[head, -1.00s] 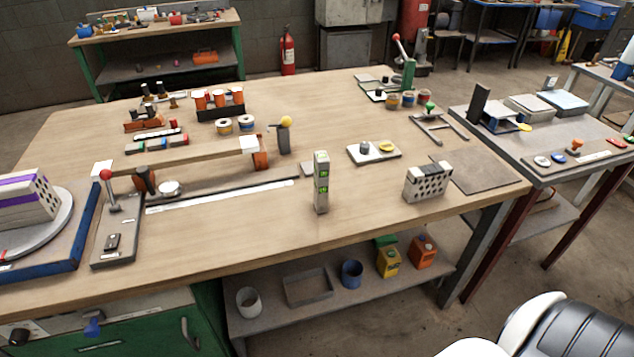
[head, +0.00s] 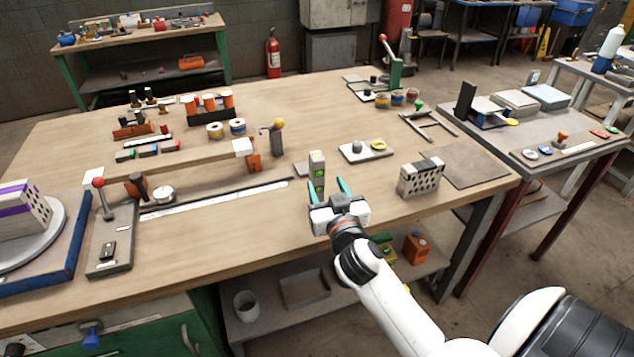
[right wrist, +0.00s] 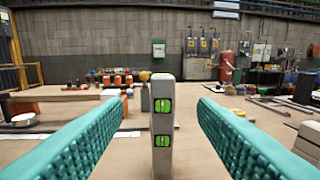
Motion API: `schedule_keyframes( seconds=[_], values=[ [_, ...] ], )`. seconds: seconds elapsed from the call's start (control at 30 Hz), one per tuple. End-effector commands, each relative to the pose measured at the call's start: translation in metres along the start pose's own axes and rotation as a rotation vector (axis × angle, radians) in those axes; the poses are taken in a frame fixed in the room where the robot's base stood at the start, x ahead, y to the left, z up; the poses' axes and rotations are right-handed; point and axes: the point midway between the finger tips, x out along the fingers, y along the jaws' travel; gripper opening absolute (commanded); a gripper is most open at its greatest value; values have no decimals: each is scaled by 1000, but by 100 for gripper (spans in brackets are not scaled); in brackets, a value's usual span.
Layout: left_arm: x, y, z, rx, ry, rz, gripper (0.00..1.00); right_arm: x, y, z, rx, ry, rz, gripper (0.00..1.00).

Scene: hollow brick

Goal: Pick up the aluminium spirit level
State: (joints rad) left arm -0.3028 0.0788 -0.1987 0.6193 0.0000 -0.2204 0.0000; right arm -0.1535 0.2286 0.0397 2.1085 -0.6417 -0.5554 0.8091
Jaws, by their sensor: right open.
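In the right wrist view the level (right wrist: 162,125) stands upright between the two open fingers (right wrist: 158,130), with clear space on both sides. My left gripper is not in view.
A hollow brick (head: 421,177) stands to the right of the level. A long white strip (head: 215,201) and a red-knobbed lever (head: 99,183) are to the left. The front bench surface between is clear.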

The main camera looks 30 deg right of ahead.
Motion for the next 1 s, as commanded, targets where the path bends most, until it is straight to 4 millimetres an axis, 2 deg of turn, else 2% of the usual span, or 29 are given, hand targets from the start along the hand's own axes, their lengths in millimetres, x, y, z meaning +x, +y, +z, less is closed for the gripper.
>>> schedule_keyframes(
  seconds=[0.1, 0.2, 0.43, 0.7, 1.0],
  values=[
    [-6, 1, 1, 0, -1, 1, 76, 23, 0, 2, -4, 1, -1, 53],
    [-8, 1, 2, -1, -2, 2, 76, 37, 0, 1, -2, 2, 0, 53],
    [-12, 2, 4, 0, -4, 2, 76, 54, -1, 0, -3, 4, -1, 53],
    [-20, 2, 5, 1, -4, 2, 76, 92, -4, 0, -3, 5, -1, 53],
    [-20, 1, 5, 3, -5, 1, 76, 98, -4, -2, 0, 6, 0, 53]
  ],
)
